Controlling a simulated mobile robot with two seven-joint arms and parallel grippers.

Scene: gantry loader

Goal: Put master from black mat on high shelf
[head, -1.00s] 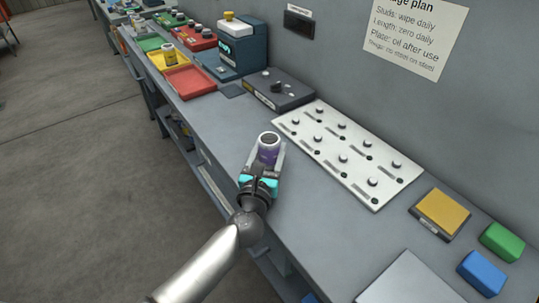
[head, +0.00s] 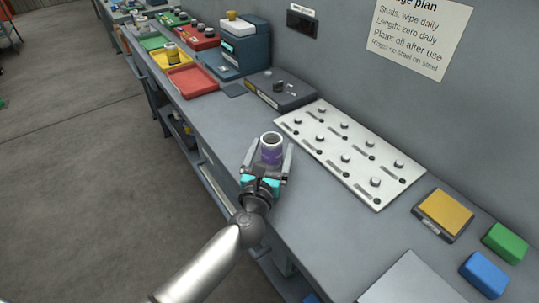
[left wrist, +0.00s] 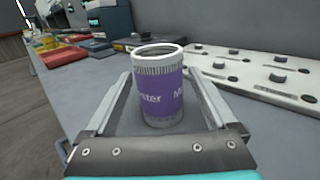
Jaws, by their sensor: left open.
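The master (head: 271,150) is a silvery ring-topped cylinder with a purple label. It stands upright on the grey bench, left of the white plate with studs. In the left wrist view the master (left wrist: 160,88) shows lettering ending in "ster". My left gripper (head: 269,160) is open, with a finger on each side of the master and gaps between them. It also shows in the left wrist view (left wrist: 160,108). I cannot make out a black mat under the master or a high shelf. My right gripper is not in view.
The white studded plate (head: 330,145) lies close to the right of the master. Behind are a dark grey block device (head: 281,90), a red tray (head: 191,80) and a blue-grey machine (head: 242,50). Yellow (head: 445,211), green (head: 505,243) and blue (head: 484,274) blocks lie at right.

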